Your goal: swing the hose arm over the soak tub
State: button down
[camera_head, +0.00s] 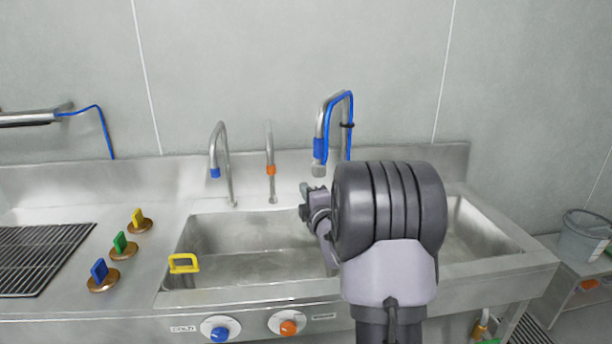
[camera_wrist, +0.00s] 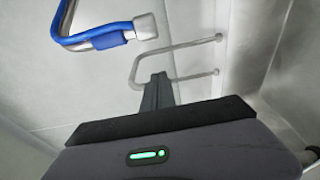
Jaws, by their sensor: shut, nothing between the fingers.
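The hose arm (camera_head: 322,130) is a bent metal spout with a blue hose and a grey nozzle. It rises from the back of the steel sink, and its nozzle hangs just above and behind my gripper (camera_head: 308,190). In the wrist view the hose arm (camera_wrist: 98,38) is at the upper left, apart from my fingers (camera_wrist: 157,84), which are shut and empty. The sink has a left basin (camera_head: 215,262) and a right basin (camera_head: 480,232). No readable label tells which is the soak tub. My arm hides the middle of the sink and the hose arm's base.
A blue-tipped tap (camera_head: 222,150) and an orange-tipped tap (camera_head: 270,160) stand left of the hose arm. A yellow handle (camera_head: 184,263) is at the left basin's front left. Coloured valve handles (camera_head: 121,243) and a grating (camera_head: 40,258) are farther left. A bucket (camera_head: 582,238) is at right.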

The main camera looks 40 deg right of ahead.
jog(key=b+x, duration=0.1)
jog(key=x, duration=0.9)
jog(key=s+d+b, duration=0.1)
jog(key=s+d, duration=0.1)
jog(key=d, duration=0.1)
jog(key=shift+s, duration=0.35)
